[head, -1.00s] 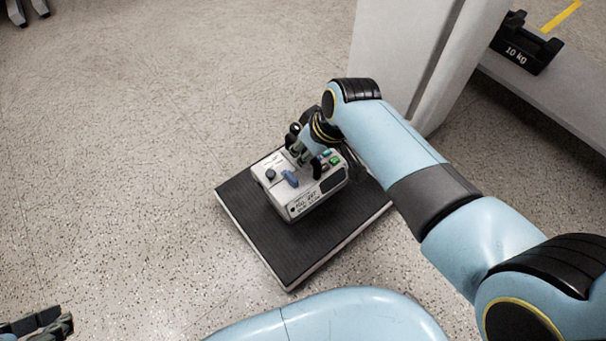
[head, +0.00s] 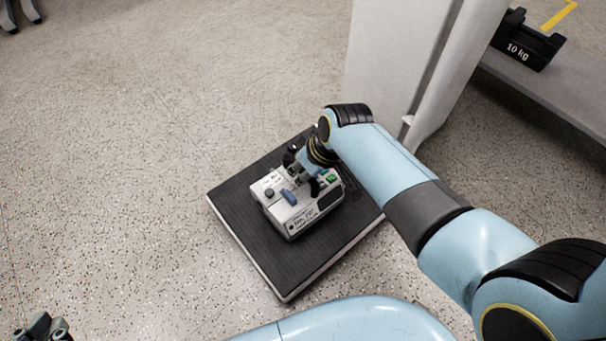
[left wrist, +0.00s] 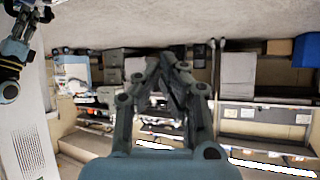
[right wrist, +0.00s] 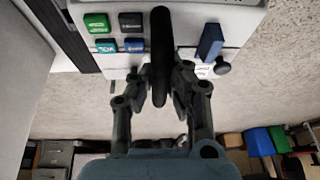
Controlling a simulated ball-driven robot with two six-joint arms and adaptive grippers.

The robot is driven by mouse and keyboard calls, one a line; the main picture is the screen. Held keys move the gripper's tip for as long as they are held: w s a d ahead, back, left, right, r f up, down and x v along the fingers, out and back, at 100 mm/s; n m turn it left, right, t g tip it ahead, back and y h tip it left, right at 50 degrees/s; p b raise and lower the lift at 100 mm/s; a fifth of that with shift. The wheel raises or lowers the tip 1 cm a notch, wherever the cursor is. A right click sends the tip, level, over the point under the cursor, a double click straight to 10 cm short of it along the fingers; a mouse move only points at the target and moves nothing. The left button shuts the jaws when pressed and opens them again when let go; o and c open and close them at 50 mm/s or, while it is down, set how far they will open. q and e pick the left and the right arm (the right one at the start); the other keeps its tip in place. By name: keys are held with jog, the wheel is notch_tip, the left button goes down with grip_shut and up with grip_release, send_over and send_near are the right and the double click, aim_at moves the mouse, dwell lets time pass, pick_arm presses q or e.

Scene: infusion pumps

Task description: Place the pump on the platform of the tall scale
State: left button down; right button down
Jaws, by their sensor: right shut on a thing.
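The pump (head: 297,207), a pale box with a blue lever, dark knob and green button, is over the black platform (head: 265,258) of a floor scale. I cannot tell whether its underside touches the platform. My right gripper (right wrist: 160,88) is shut on the pump's dark handle (right wrist: 161,50); it comes from the far side of the pump in the head view (head: 312,178). The pump's buttoned face also shows in the right wrist view (right wrist: 238,22). My left gripper (left wrist: 162,62) looks shut and empty, away from the scale; its tip shows at the head view's lower left (head: 42,328).
A broad pale upright (head: 415,55) stands behind the platform. To its right, a black 10 kg weight (head: 528,45) rests on a grey shelf (head: 560,90). Speckled floor left of the platform is clear. Shelving with boxes (left wrist: 240,75) shows in the left wrist view.

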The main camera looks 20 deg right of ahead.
jog(key=shift+w+f, duration=0.1)
jog(key=shift+f, duration=0.35)
pick_arm(q)
jog(key=shift+w+d+r+t, duration=0.15)
jog(key=shift+r+t, duration=0.3)
jog(key=shift+t, duration=0.15)
pick_arm(e)
jog(key=c, duration=1.4)
grip_release()
